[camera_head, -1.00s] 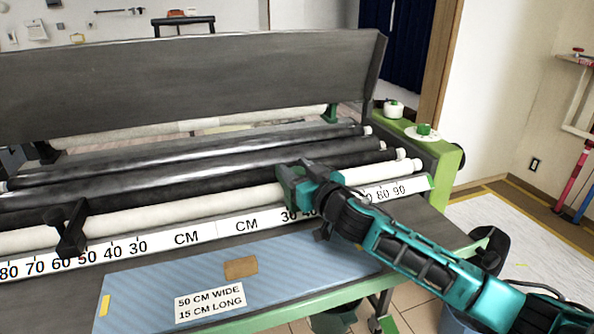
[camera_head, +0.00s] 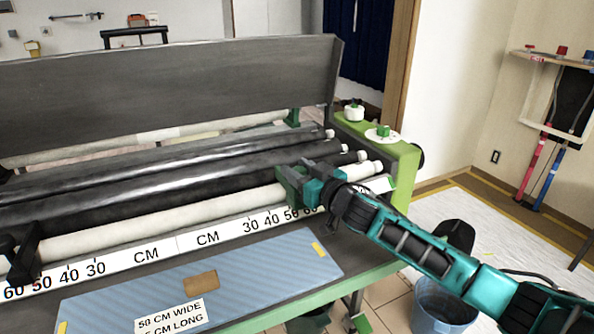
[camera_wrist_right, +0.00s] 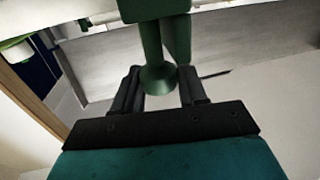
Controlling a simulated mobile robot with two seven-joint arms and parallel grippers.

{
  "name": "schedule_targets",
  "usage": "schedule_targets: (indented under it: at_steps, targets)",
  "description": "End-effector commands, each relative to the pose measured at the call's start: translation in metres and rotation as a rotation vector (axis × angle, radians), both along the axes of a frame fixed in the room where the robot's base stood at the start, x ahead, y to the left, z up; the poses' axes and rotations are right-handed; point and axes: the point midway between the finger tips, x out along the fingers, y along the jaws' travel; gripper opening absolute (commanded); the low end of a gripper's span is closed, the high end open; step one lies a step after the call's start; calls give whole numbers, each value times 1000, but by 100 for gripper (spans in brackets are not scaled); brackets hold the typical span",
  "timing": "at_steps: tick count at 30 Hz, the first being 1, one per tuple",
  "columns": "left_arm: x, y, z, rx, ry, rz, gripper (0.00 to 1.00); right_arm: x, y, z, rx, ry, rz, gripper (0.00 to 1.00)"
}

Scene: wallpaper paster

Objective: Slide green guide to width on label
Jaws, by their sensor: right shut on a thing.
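The green guide (camera_head: 287,187) sits on the front white roller, above the right-hand scale of the ruler (camera_head: 180,243). Its lower end is near the 50 and 60 marks. My right gripper (camera_head: 312,178) is shut on the green guide. In the right wrist view, its round green knob (camera_wrist_right: 160,77) is between the two dark fingers. The label (camera_head: 170,316) on the blue patterned sheet (camera_head: 250,264) reads 50 CM WIDE; its second line is partly cut off, ending in CM LONG. My left gripper is out of view.
A black guide (camera_head: 22,258) stands on the roller at the left edge. Dark rollers (camera_head: 200,170) lie behind. A green side plate with white dials (camera_head: 382,134) is right of the guide. A blue bucket (camera_head: 440,305) stands on the floor at lower right.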

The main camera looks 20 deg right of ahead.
Motion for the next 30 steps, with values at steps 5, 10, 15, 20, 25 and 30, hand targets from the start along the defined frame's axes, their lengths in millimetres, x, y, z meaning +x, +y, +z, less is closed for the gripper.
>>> schedule_targets:
  at_steps: [5,10,15,20,25,30]
  targets:
    - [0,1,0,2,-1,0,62,0,0,0,-1,0,-2,52]
    - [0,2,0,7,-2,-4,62,0,0,0,0,0,-1,61]
    - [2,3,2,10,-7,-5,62,0,1,0,0,0,0,61]
    - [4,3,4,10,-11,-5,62,-9,-2,0,1,1,0,61]
    - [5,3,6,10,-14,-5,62,-33,-7,-1,0,3,1,61]
    - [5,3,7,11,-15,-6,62,-59,-13,-1,0,3,1,61]
